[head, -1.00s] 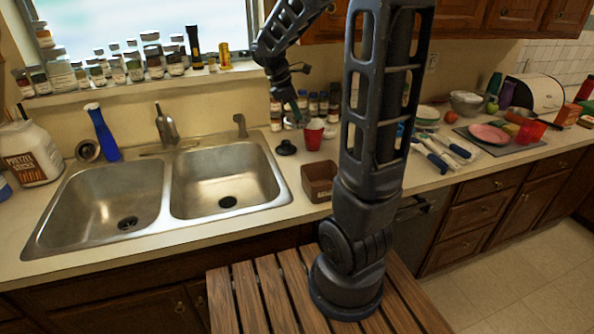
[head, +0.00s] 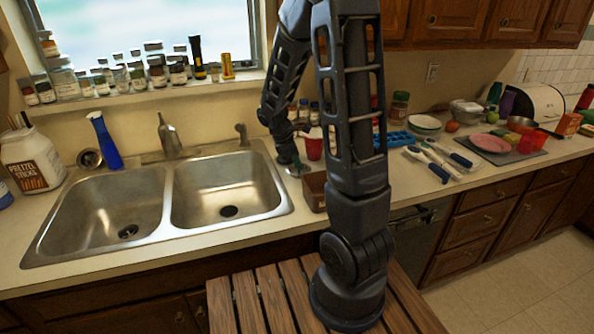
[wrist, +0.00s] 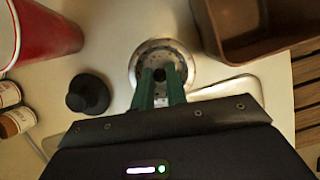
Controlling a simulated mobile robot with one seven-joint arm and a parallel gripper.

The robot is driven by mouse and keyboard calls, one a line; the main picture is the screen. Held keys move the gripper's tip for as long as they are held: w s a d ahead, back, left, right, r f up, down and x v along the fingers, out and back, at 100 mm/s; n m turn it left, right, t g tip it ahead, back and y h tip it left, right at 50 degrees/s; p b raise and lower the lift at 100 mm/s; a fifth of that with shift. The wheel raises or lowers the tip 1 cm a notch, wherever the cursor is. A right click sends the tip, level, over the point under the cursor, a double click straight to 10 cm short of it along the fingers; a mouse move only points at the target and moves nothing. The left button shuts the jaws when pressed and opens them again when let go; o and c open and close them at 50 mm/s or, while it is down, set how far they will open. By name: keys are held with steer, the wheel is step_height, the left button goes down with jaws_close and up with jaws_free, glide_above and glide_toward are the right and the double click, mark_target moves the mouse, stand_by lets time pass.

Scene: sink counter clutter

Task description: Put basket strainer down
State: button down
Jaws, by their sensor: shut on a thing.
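The basket strainer (wrist: 150,52) is a round metal disc with a dark centre, seen in the wrist view between and around my green fingertips. My gripper (wrist: 161,78) is shut on its middle. In the head view my gripper (head: 295,165) is low at the counter, right of the sink's right basin, with the strainer's pale rim (head: 300,170) showing below it. The strainer appears at counter level; I cannot tell whether it fully rests there.
A brown box (wrist: 258,25) is close on the strainer's right. A black stopper (wrist: 88,93) and a red cup (wrist: 40,35) stand to its left in the wrist view. The double sink (head: 228,190) is on the left. Small jars (wrist: 15,120) are also near.

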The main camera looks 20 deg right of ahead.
mark_target(296, 169)
steer(key=shift+f, duration=1.7)
steer(key=shift+f, duration=0.15)
steer(key=c, duration=1.4)
jaws_free()
steer(key=s+v, duration=0.1)
steer(key=v, duration=1.1)
steer(key=s+d+r+m+t+y, duration=0.2)
steer(key=s+r+m, duration=0.5)
steer(key=s, duration=0.3)
steer(key=s+d+r+m+t+y, duration=0.2)
steer(key=s+r+m+t, duration=0.1)
steer(key=s+r+m, duration=0.4)
steer(key=shift+s+m, duration=1.1)
steer(key=shift+s, duration=0.35)
